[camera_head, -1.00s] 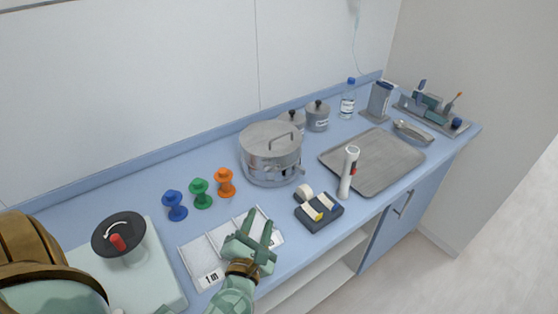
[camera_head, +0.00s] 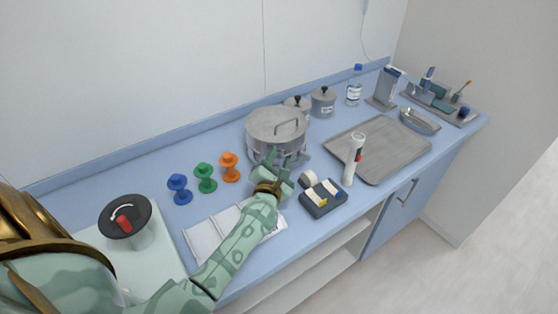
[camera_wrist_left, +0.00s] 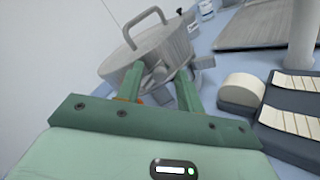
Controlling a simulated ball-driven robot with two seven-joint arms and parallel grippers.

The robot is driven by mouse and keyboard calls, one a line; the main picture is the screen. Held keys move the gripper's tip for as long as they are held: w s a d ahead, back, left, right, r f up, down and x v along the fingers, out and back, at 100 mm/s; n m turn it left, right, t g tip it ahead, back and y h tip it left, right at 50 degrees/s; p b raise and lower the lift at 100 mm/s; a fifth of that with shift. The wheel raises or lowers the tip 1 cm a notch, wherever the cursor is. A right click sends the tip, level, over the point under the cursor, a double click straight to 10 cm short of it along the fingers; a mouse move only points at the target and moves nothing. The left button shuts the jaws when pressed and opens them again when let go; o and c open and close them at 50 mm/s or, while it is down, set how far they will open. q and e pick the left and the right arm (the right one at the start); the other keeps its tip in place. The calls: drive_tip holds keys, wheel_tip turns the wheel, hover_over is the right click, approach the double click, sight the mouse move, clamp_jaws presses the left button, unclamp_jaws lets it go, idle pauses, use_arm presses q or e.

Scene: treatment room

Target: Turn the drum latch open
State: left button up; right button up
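The steel drum (camera_head: 276,126), a round pot with a bar handle on its lid, stands at the back middle of the counter. It also shows in the left wrist view (camera_wrist_left: 125,62). The drum's latch hardware (camera_wrist_left: 160,75) is on its front side, seen between and beyond my fingers; its exact turn is hard to tell. My left gripper (camera_head: 279,160) is just in front of the drum. The left wrist view shows its two green fingers (camera_wrist_left: 159,86) apart, pointing at the latch. I cannot tell whether they touch it. My right gripper is not in view.
A black tape holder (camera_head: 322,200) and a white upright torch (camera_head: 353,160) stand close right of my gripper. Blue (camera_head: 179,188), green (camera_head: 205,178) and orange (camera_head: 230,168) spools stand left. A steel tray (camera_head: 385,150) lies right. A black-topped dial with a red knob (camera_head: 125,217) sits far left.

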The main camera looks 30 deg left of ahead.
use_arm(q)
clamp_jaws()
drive_tip(key=shift+d+m+p, duration=0.1)
drive_tip(key=shift+m+p, duration=0.8)
drive_tip(key=shift+p, duration=0.1)
drive_tip(key=shift+f+m+g, duration=0.25)
drive_tip(key=shift+m+g, duration=0.05)
drive_tip(key=shift+m, duration=0.1)
drive_tip(key=shift+f, duration=0.25)
unclamp_jaws()
drive_tip(key=shift+r, duration=0.1)
